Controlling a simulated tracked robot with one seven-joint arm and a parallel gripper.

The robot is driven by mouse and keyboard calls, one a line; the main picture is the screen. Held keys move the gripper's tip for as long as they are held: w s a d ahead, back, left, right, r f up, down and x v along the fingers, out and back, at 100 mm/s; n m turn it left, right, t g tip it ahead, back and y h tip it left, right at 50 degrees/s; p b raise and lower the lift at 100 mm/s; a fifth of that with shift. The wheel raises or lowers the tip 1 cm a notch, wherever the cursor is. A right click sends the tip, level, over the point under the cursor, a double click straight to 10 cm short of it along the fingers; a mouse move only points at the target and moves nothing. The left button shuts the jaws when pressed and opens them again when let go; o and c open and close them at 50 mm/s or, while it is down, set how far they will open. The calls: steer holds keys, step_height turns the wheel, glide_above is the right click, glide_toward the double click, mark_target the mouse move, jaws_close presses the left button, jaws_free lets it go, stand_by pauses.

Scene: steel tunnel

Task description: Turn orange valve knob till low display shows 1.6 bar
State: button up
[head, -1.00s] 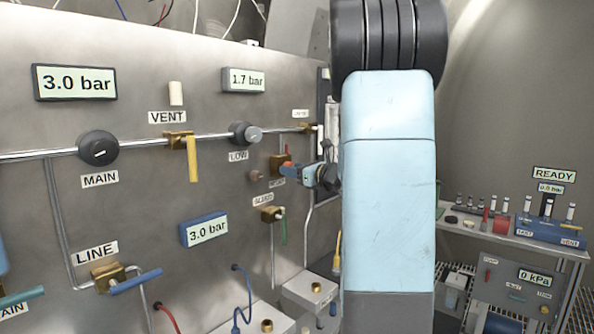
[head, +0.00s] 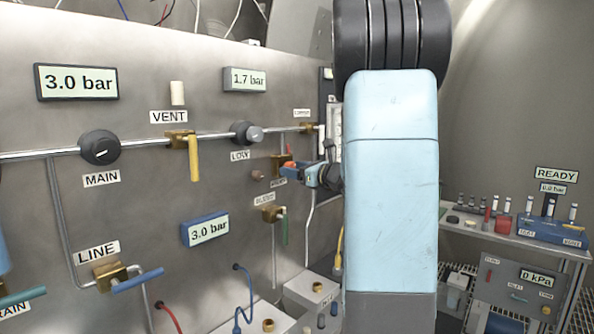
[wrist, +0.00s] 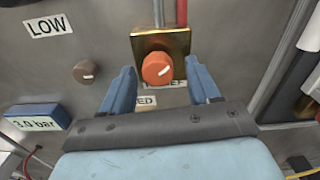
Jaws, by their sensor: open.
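The orange valve knob (wrist: 157,68) sits on a brass block (wrist: 178,40) in the wrist view, with a white pointer mark on its face. A partly hidden label behind it appears to read RELIEF. My gripper (wrist: 160,66) is open, with one blue finger to the left of the knob and one to the right; gaps show on both sides, and I cannot tell how deep the tips reach. In the head view, my gripper (head: 295,172) is at the brass block (head: 277,160) and partly hides the knob. The low display (head: 247,79) reads 1.7 bar, above the LOW knob (head: 246,133).
A small brown knob (wrist: 85,72) is left of my gripper. A brass valve with a green handle (head: 284,228) sits below. The yellow VENT handle (head: 194,158) and MAIN knob (head: 100,148) are further left. Another display (head: 205,229) reads 3.0 bar.

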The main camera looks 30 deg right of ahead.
steer(key=v, duration=1.3)
steer(key=shift+s, duration=0.2)
steer(key=s+a+f+n+g+y, duration=0.1)
steer(key=s+a+n+g, duration=0.2)
steer(key=a+n, duration=0.3)
steer(key=s+a+f+n+g+y, duration=0.1)
steer(key=s+a+n+g, duration=0.2)
steer(key=a, duration=0.5)
steer(key=s+a+f+n+g+y, duration=0.1)
steer(key=s+a+f+n+g, duration=0.15)
steer(key=a+n+g, duration=0.35)
steer(key=s+a+f+n+h, duration=0.2)
steer(key=s+a+n+h, duration=0.2)
steer(key=s+n+h, duration=0.5)
steer(key=s+n, duration=0.3)
steer(key=n, duration=0.3)
steer(key=shift+s+a+f+n+t, duration=0.2)
steer(key=shift+s+a+n+t, duration=0.1)
steer(key=shift+s+n, duration=0.1)
stand_by(1.1)
